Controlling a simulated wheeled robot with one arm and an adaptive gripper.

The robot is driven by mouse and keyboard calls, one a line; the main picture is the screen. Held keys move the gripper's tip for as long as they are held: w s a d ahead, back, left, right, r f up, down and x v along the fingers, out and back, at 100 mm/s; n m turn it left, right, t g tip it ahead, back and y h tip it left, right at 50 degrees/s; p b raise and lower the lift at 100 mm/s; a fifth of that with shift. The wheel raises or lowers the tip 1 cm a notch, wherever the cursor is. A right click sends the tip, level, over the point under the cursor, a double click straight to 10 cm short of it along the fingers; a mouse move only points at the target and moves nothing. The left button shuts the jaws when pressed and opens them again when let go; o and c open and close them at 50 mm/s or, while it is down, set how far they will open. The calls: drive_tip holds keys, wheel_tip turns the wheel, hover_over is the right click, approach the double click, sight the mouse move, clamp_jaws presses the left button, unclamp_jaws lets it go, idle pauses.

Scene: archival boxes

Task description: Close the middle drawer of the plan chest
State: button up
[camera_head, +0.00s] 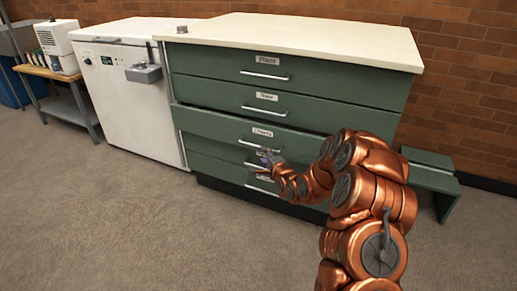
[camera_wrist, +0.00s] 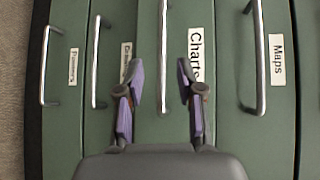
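The green plan chest (camera_head: 215,95) has a stack of labelled drawers. Its middle drawer (camera_head: 205,124), labelled "Charts", stands out a little from the drawers around it. In the wrist view the same drawer (camera_wrist: 205,125) fills the middle, turned sideways, with its metal handle (camera_wrist: 163,50) upright in the picture. My gripper (camera_head: 266,157) is in front of the chest near this drawer's handle. In the wrist view my gripper (camera_wrist: 161,82) is open, its purple-padded fingers on either side of the handle's line. I cannot tell whether it touches anything.
The "Maps" drawer (camera_wrist: 287,120) above looks shut. A white chest freezer (camera_head: 125,100) stands against the chest's left side. A green step stool (camera_head: 437,180) stands at the right. The carpet (camera_head: 120,220) in front is clear.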

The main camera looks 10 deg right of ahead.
sight(259, 147)
drive_tip(key=shift+b+x, duration=1.2)
drive_tip(key=shift+x, duration=2.85)
drive_tip(key=shift+d+r, duration=0.15)
drive_tip(key=shift+d, duration=0.05)
drive_tip(key=shift+c, duration=0.2)
clamp_jaws()
